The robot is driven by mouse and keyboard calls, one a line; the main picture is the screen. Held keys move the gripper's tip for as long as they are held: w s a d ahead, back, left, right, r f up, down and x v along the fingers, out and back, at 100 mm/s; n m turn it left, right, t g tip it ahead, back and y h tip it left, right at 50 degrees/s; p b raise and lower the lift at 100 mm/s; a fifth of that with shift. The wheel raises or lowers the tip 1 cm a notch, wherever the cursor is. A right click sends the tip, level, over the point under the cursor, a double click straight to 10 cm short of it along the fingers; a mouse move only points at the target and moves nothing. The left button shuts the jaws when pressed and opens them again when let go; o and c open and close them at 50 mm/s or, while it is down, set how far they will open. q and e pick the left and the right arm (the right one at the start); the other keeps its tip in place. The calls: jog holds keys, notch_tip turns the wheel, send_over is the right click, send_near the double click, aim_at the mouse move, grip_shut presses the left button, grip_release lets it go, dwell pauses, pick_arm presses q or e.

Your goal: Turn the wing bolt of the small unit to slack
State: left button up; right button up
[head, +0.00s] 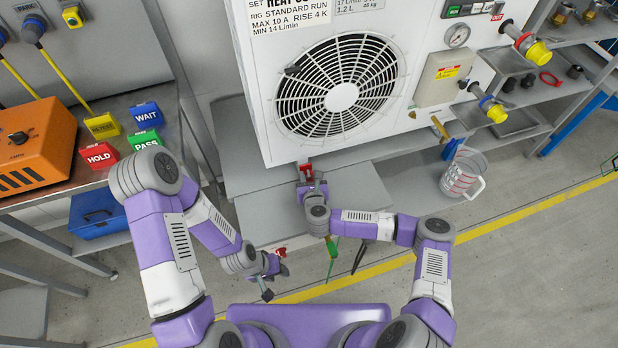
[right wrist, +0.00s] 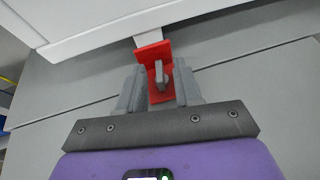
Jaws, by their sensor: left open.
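A red bracket (head: 306,172) sticks out under the lower front edge of the large white fan unit (head: 262,110). In the right wrist view the red bracket (right wrist: 154,58) carries a small grey upright tab (right wrist: 160,76), which looks like the wing of a bolt. My right gripper (head: 309,186) is at this bracket, and its fingers (right wrist: 158,92) stand apart on either side of the tab, with gaps visible. My left gripper (head: 272,284) is open and low at the front. A small red part (head: 280,250) shows beside it; what it belongs to is unclear.
Grey steps (head: 268,215) lie under the unit. A clear jug (head: 464,174) stands to the right. On the left bench are an orange box (head: 35,145) and HOLD (head: 99,157), PASS (head: 146,138) and WAIT (head: 146,114) blocks.

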jog(key=shift+w, duration=0.2)
jog(key=shift+c, duration=0.5)
grip_shut()
